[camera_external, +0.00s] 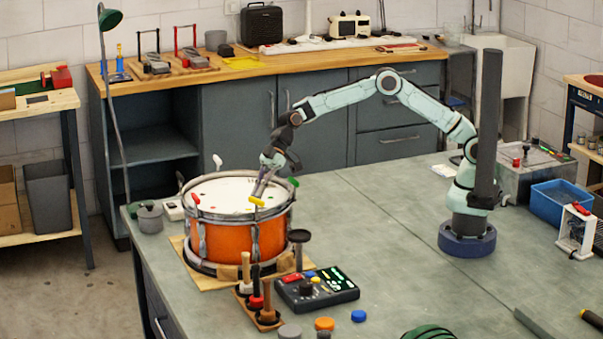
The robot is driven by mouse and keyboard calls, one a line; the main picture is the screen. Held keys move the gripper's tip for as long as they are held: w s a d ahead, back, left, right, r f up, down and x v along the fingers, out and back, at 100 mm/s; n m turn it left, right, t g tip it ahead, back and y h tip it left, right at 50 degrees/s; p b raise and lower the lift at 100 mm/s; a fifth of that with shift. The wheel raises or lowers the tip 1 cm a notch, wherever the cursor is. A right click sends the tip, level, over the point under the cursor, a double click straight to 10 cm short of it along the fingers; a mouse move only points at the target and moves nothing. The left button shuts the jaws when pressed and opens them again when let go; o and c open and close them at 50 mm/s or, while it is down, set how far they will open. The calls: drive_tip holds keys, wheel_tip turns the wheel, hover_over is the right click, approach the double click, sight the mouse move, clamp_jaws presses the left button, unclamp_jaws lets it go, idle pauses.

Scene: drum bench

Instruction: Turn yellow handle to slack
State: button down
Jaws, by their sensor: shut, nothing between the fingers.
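An orange drum (228,238) with a white head stands on a wooden board at the left of the bench. A yellow handle (257,201) sits at the drum's front right rim. White (217,161), red (195,199) and green (294,182) handles stand at other places around the rim. My gripper (259,192) points down over the drum head, right by the yellow handle. Its fingers are shut with nothing between them. Whether the fingertips touch the yellow handle is too small to tell.
A dark control box (317,290) and a rack of mallets (258,308) stand in front of the drum. A dark upright post (487,130) stands near my base. A blue bin (560,203) is at the right. The bench middle (380,230) is clear.

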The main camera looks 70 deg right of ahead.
drive_tip(key=shift+w+a+n+g, duration=0.1)
drive_tip(key=shift+w+n+g, duration=0.05)
drive_tip(key=shift+n+g, duration=0.3)
drive_tip(key=shift+w+a, duration=0.15)
drive_tip(key=shift+w, duration=0.2)
drive_tip(key=shift+w+a, duration=0.6)
drive_tip(key=shift+a, duration=0.2)
idle(2.4)
